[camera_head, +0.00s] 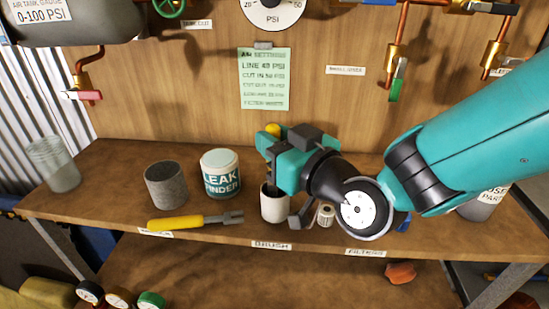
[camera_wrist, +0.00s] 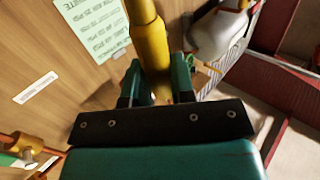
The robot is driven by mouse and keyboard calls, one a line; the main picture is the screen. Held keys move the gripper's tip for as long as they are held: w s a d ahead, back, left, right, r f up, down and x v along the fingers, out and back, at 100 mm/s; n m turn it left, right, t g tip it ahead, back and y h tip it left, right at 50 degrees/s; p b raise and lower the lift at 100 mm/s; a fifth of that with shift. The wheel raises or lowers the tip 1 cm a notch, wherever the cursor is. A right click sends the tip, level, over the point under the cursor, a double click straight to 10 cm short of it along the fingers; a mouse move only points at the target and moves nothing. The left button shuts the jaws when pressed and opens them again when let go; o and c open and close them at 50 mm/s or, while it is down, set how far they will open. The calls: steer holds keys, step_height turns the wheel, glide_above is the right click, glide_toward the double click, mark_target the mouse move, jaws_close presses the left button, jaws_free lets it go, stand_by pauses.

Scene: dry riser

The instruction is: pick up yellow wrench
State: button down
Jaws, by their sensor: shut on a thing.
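A wrench with a yellow handle and grey jaw (camera_head: 195,220) lies on the wooden shelf, near the front edge and left of my gripper. My gripper (camera_head: 268,163) is above a white cup (camera_head: 274,207) and shut on a different yellow-handled tool. The tool's rounded yellow end (camera_head: 273,129) shows above the jaws. In the wrist view its yellow handle (camera_wrist: 148,45) stands between the two teal fingers of my gripper (camera_wrist: 154,85). The tool's lower end is hidden, so I cannot tell whether it is inside the cup.
A leak finder tub (camera_head: 220,174), a grey cup (camera_head: 166,185) and a clear cup (camera_head: 54,164) stand left on the shelf. A small filter (camera_head: 326,215) is right of the white cup. Valves and pipes (camera_head: 398,60) hang on the back panel. Gauges (camera_head: 118,298) lie below.

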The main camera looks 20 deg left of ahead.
steer(key=shift+f+b, duration=0.35)
steer(key=shift+f, duration=1.15)
steer(key=shift+f, duration=0.1)
steer(key=c, duration=1)
jaws_free()
steer(key=shift+r, duration=0.3)
steer(key=shift+b+v, duration=4)
steer(key=shift+v, duration=2)
